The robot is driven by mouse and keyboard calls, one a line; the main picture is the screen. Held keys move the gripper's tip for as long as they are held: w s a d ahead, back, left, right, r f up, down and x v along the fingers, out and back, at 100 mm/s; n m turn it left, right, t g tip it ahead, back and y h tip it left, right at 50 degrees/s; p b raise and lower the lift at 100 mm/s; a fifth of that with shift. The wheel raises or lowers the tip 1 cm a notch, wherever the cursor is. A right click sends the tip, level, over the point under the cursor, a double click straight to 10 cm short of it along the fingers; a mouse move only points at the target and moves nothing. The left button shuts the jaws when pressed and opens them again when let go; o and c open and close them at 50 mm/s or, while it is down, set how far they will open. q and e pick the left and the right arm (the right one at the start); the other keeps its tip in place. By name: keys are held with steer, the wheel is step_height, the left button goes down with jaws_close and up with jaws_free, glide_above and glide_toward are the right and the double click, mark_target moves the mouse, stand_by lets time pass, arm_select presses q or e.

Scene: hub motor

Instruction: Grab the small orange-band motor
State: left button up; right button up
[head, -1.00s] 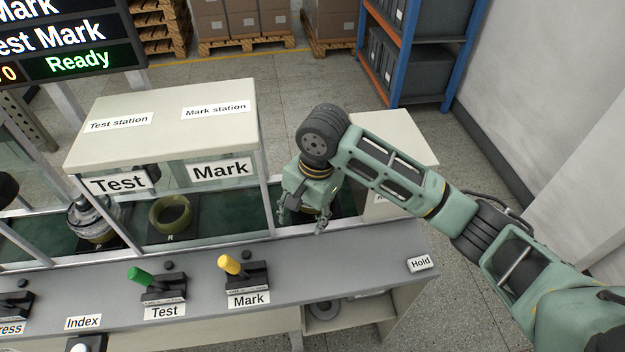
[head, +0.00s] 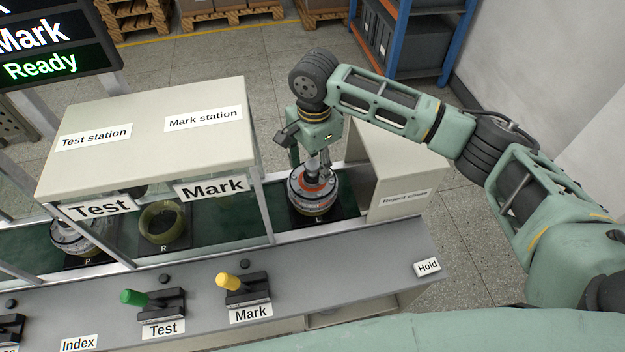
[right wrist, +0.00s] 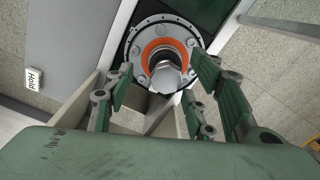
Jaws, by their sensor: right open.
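The orange-band motor (head: 314,194) stands upright on a black pad marked L, on the green conveyor to the right of the Mark station. It is a round silver hub with an orange ring and a shaft on top. My right gripper (head: 318,160) is above it, pointing down, fingers open around or just above the shaft; the head view does not settle which. In the right wrist view the motor (right wrist: 163,50) lies beyond the open fingers (right wrist: 165,95), its orange ring between them. My left gripper is not in view.
A box labelled Reject (head: 400,180) stands close right of the motor. The station housing (head: 150,130) is on the left, with a silver motor (head: 75,235) and an olive ring (head: 163,222) beneath. Test (head: 150,300) and Mark levers (head: 240,285) are on the front ledge.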

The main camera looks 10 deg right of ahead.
mark_target(313, 178)
step_height(313, 178, down, 2)
steer(key=shift+f, duration=0.25)
steer(key=shift+w+f, duration=0.1)
steer(key=shift+f, duration=0.3)
steer(key=shift+c, duration=0.4)
steer(key=c, duration=0.9)
jaws_close()
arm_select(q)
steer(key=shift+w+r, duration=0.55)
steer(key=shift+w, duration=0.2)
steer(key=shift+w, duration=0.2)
arm_select(e)
steer(key=shift+w+r, duration=0.1)
